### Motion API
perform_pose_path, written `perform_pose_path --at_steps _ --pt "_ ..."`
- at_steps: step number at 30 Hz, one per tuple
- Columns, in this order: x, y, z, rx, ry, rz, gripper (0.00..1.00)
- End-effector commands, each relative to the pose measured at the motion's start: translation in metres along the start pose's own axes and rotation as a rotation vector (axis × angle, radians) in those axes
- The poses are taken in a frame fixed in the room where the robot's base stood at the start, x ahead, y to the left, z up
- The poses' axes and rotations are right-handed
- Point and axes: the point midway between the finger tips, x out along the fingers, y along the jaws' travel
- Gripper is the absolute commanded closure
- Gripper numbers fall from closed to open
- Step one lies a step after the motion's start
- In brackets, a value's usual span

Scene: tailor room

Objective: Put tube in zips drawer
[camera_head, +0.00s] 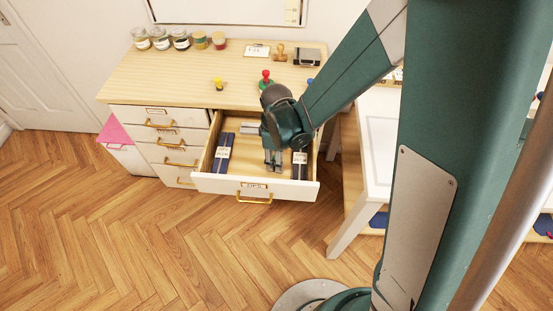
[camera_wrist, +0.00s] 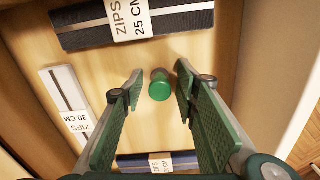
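The zips drawer (camera_head: 213,183) is pulled open, with a label on its front. My gripper (camera_head: 273,164) points down into it, between the zip packs. In the wrist view my gripper (camera_wrist: 160,72) is open, with a finger on each side of a small green tube (camera_wrist: 160,87). Gaps show between the tube and both fingers. The tube's round green end faces the camera, above the drawer's wooden floor (camera_wrist: 100,62); I cannot tell whether it touches the floor. In the head view the tube is not distinguishable behind my gripper.
A blue zip pack (camera_head: 222,153) lies left in the drawer, a dark pack (camera_head: 299,170) right, and a white pack (camera_head: 248,128) at the back. Spools or stamps, including a red-topped one (camera_head: 265,75), and several jars (camera_head: 180,40) stand on the cabinet top (camera_head: 150,85).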

Motion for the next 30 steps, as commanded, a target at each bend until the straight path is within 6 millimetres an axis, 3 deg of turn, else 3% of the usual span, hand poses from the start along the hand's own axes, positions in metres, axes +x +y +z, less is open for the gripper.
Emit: perform_pose_path --at_steps 11,30 --pt "-0.015 0.000 0.000 0.000 0.000 0.000 0.69" --pt "-0.098 0.000 0.000 0.000 0.000 0.000 0.69"
